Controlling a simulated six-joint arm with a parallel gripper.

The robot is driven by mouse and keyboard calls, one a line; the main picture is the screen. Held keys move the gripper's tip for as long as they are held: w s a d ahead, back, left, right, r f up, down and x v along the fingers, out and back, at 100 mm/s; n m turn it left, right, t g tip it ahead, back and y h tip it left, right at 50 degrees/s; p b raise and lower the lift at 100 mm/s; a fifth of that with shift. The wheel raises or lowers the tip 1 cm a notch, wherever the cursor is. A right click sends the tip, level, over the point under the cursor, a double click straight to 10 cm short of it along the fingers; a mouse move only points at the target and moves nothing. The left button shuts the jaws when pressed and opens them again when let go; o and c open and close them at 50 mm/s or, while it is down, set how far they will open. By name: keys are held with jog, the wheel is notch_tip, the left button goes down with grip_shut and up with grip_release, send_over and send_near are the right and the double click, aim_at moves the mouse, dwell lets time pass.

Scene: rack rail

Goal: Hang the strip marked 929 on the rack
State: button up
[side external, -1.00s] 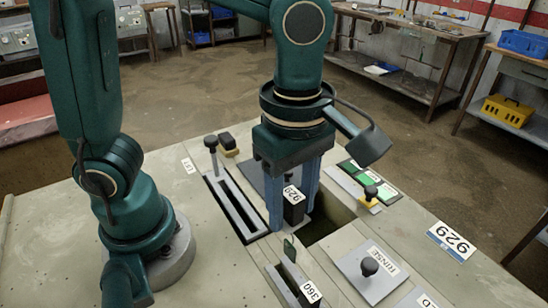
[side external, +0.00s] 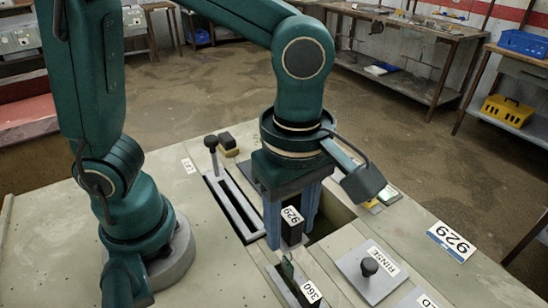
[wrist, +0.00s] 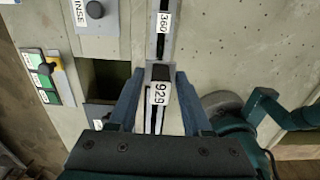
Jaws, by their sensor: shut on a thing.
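My gripper (side external: 291,232) is shut on the strip marked 929 (side external: 292,228), a dark piece with a white number tag on top. In the wrist view the strip's tag (wrist: 159,94) shows between the two blue fingers (wrist: 161,76). The strip is upright, in line with the long grey slotted rail (side external: 232,208). Its lower end is hidden, so I cannot tell whether it touches anything. Another strip, marked 360 (side external: 311,291), stands at the slotted rail nearer the side camera; it also shows in the wrist view (wrist: 163,22).
An open dark pit (side external: 330,222) lies right of my gripper. A RINSE lid (side external: 368,272) with a black knob stands nearby. A black-knobbed post (side external: 211,143) rises at the rail's far end. A flat 929 label (side external: 452,241) lies at the bench's right edge.

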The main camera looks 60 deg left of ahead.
aim_at(288, 261)
jog(key=shift+f, duration=5.25)
jog(key=o, duration=1.2)
jog(key=shift+r, duration=3.5)
